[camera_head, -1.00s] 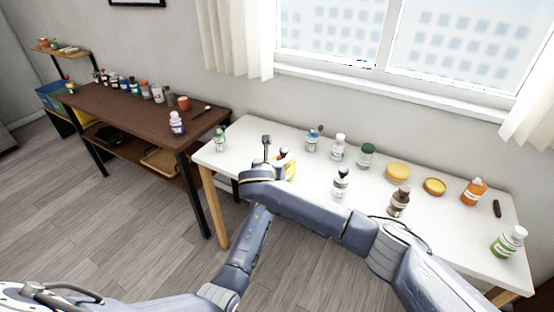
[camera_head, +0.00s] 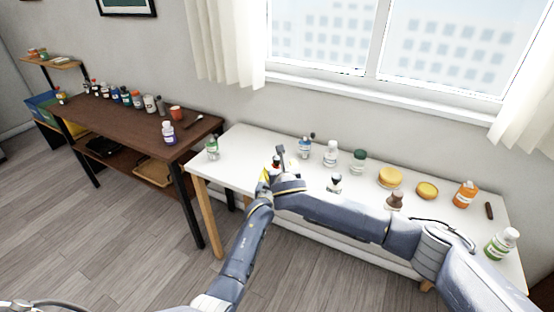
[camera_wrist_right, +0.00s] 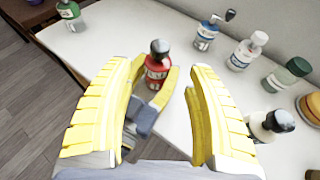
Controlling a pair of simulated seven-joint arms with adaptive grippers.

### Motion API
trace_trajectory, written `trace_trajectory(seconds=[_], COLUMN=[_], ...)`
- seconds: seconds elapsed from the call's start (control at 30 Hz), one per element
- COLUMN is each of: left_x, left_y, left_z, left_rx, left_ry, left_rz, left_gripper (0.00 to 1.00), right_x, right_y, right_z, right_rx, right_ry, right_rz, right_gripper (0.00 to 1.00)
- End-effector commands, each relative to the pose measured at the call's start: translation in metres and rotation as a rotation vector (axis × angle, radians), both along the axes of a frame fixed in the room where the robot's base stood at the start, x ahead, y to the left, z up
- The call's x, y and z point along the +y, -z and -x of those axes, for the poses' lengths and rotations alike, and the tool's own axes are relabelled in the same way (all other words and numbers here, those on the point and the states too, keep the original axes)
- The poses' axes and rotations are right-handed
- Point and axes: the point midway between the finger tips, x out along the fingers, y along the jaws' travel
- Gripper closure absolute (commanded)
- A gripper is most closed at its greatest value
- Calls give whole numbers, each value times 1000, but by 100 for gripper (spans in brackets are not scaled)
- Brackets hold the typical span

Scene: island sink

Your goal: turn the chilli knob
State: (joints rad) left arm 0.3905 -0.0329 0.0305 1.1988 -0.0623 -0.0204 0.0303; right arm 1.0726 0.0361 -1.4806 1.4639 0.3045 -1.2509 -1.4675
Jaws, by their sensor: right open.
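A small red bottle with a black knob on top (camera_wrist_right: 157,66) stands on the white table; I take it for the chilli one, but its label is unreadable. In the head view it is partly hidden behind my right wrist. My right gripper (camera_wrist_right: 163,66) is open, its yellow fingers on either side of the bottle in the right wrist view, apart from the knob. My left gripper (camera_wrist_right: 166,92) is low beside the bottle, one yellow finger close against its side.
On the white table (camera_head: 236,138) stand a blue-labelled bottle (camera_head: 305,147), a white bottle (camera_head: 330,153), a dark green-capped jar (camera_head: 358,161) and a black-topped bottle (camera_head: 335,183). A green bottle (camera_head: 212,148) stands at the left end. A brown table (camera_head: 130,126) is farther left.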

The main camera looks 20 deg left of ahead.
Motion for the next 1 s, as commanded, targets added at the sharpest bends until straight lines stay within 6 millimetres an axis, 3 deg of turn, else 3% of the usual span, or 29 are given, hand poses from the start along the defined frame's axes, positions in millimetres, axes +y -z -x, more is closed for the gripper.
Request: trace_trajectory(seconds=[0.7, 1.0], left_x=[0, 0], left_y=[0, 0], left_z=[0, 0], left_rx=[0, 0], left_ry=[0, 0], left_rz=[0, 0], left_gripper=[84, 84], right_x=[29, 37], right_y=[32, 40], right_z=[-72, -89], right_rx=[-2, -1], right_ry=[3, 1], right_rz=[4, 2], right_gripper=[44, 44])
